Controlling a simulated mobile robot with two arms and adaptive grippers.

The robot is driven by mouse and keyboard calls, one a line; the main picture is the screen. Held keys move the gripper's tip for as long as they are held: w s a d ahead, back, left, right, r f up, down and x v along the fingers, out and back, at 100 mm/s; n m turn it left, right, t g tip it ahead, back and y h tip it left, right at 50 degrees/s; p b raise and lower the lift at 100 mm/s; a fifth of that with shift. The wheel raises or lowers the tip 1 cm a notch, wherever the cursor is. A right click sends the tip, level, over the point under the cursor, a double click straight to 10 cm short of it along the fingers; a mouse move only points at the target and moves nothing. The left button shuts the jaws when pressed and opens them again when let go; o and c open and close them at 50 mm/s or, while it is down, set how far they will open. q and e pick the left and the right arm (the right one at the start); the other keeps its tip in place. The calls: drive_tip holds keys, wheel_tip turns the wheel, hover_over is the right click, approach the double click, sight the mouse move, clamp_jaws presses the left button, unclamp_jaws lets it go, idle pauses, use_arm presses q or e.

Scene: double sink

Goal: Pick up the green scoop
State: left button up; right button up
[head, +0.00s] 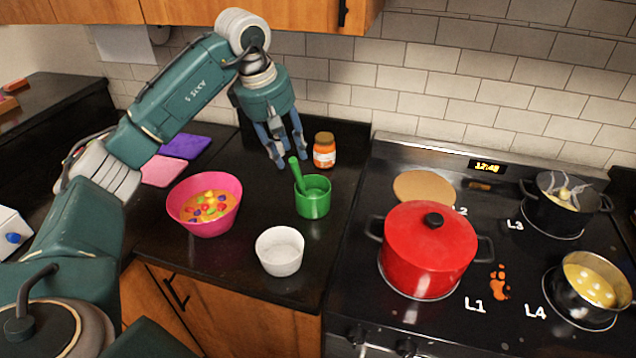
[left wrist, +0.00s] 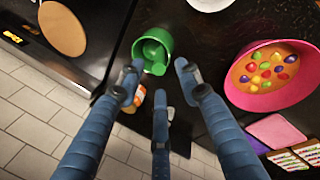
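The green scoop (head: 298,174) stands tilted in a green cup (head: 314,203), its handle rising above the rim toward the upper left. The left wrist view also shows the green cup (left wrist: 138,48) with the green scoop (left wrist: 153,50) inside it; the scoop's lower end is hard to make out. My left gripper (head: 278,150) points down over the counter, above and behind the cup in the head view. Its fingers are spread and empty, apart from the scoop. In the left wrist view the left gripper (left wrist: 158,80) has the cup just beyond its fingertips. My right gripper is not in view.
A pink bowl of colourful pieces (head: 185,218) and a white bowl (head: 280,262) stand near the cup. An orange jar (head: 324,157) stands close behind it, beside my fingers. A red pot (head: 425,262) is on the stove at right. Purple (head: 186,146) and pink (head: 161,171) pads lie at left.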

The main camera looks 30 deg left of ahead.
sight(300, 186)
use_arm(q)
drive_tip(key=shift+f, duration=0.3)
drive_tip(key=p+x, duration=0.1)
drive_tip(key=x, duration=0.2)
drive_tip(key=shift+s+f, duration=0.15)
drive_tip(key=shift+f, duration=0.4)
drive_tip(key=p+x, duration=0.1)
drive_tip(key=x, duration=0.1)
drive_tip(key=p+x, duration=0.2)
drive_tip(key=x, duration=0.1)
drive_tip(key=shift+w+d, duration=0.15)
drive_tip(key=shift+w, duration=0.1)
drive_tip(key=shift+w+f+p, duration=0.1)
drive_tip(key=shift+f+p, duration=0.1)
drive_tip(key=shift+p, duration=0.1)
clamp_jaws()
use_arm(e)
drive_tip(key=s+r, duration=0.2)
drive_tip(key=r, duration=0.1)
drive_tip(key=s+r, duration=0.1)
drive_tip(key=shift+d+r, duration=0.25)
